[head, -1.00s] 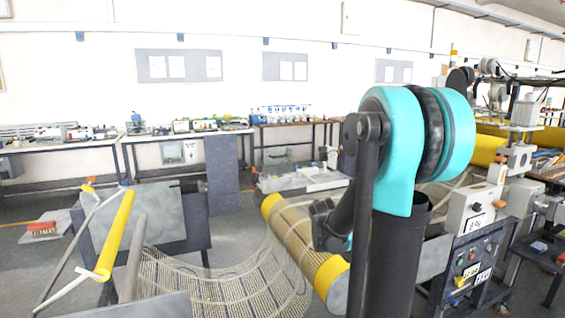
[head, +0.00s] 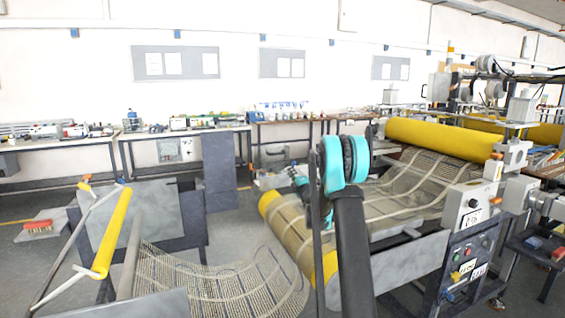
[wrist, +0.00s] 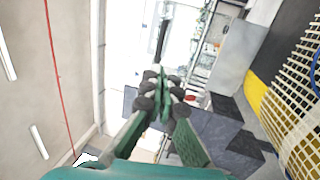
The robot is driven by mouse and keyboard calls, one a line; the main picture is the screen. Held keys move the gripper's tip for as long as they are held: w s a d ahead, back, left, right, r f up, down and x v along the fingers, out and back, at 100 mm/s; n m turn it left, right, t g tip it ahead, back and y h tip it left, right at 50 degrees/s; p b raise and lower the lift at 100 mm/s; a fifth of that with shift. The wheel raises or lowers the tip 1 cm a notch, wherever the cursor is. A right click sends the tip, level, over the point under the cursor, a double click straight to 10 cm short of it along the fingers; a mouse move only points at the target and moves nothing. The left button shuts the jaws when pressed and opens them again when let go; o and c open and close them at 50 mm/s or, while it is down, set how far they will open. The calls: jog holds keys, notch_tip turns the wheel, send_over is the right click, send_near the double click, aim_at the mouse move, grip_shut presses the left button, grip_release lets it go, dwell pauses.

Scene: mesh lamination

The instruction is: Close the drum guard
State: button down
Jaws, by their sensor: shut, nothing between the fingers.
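A yellow bar (head: 113,232) on thin pale arms stands tilted at the left of the head view; it looks like the drum guard, but I cannot be sure. A grey panel (head: 138,218) stands behind it. A yellow-ended roller (head: 270,203) with mesh over it lies in the middle, right of the bar and apart from it. My gripper (wrist: 163,82) is shut and empty in the wrist view, its fingertips together. In the head view my arm stands in front of the roller and hides part of it; the gripper is not clear there.
Mesh (head: 225,280) hangs slack between the left stand and the roller. A large yellow roll (head: 440,138) and a control box (head: 470,258) with buttons stand at the right. Benches (head: 185,135) line the back wall. Grey floor is open at the left.

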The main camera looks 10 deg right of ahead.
jog(key=x, duration=1.3)
jog(key=shift+w, duration=0.4)
jog(key=shift+a+r, duration=0.1)
jog(key=shift+a, duration=0.1)
